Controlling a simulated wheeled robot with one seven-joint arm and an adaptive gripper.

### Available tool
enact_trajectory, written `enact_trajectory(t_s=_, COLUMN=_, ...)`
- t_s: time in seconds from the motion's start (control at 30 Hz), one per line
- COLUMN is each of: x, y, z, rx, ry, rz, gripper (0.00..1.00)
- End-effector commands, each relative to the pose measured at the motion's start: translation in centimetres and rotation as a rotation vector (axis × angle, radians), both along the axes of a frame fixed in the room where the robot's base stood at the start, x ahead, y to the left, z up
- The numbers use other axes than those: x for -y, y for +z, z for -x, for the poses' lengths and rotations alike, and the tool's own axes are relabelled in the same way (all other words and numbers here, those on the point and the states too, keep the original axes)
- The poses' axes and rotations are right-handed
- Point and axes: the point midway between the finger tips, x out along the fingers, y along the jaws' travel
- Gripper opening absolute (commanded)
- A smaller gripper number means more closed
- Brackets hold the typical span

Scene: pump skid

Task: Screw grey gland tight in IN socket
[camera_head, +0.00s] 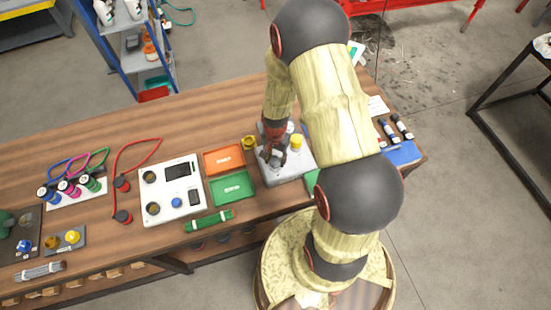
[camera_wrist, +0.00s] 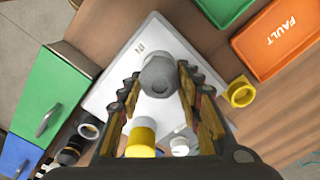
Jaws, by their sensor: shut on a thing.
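The grey gland (camera_wrist: 160,75) shows between my gripper's fingers in the wrist view, with its hex end toward the camera. It lies over the light grey box beside the "IN" mark; how deep it sits in the IN socket is hidden. My gripper (camera_wrist: 158,92) is shut on the gland, one finger on each side. In the head view my gripper (camera_head: 272,155) is over the light grey box (camera_head: 290,172), and the gland is hidden there. The box also shows in the wrist view (camera_wrist: 110,93).
A yellow cylinder (camera_wrist: 141,140) stands on the box close to my fingers. A yellow ring (camera_wrist: 239,92) lies beside the box. Orange FAULT tray (camera_head: 224,160) and green tray (camera_head: 232,188) are left of the box. A white panel (camera_head: 170,190) stands farther left.

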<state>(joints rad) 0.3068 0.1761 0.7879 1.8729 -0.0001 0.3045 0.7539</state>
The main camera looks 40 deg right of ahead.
Motion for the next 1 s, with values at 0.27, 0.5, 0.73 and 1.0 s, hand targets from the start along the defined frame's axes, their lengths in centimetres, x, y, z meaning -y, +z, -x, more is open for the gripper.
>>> enact_trajectory(t_s=0.27, x=-0.03, y=-0.06, z=0.04, rx=-0.001, ry=-0.210, rz=-0.001, gripper=0.11)
enact_trajectory(t_s=0.5, x=-0.04, y=-0.07, z=0.00, rx=0.000, ry=-0.422, rz=0.000, gripper=0.11)
enact_trajectory(t_s=0.73, x=-0.03, y=-0.04, z=-0.07, rx=0.002, ry=-0.602, rz=-0.001, gripper=0.11)
enact_trajectory(t_s=1.0, x=-0.01, y=0.00, z=-0.18, rx=0.004, ry=-0.610, rz=0.000, gripper=0.38)
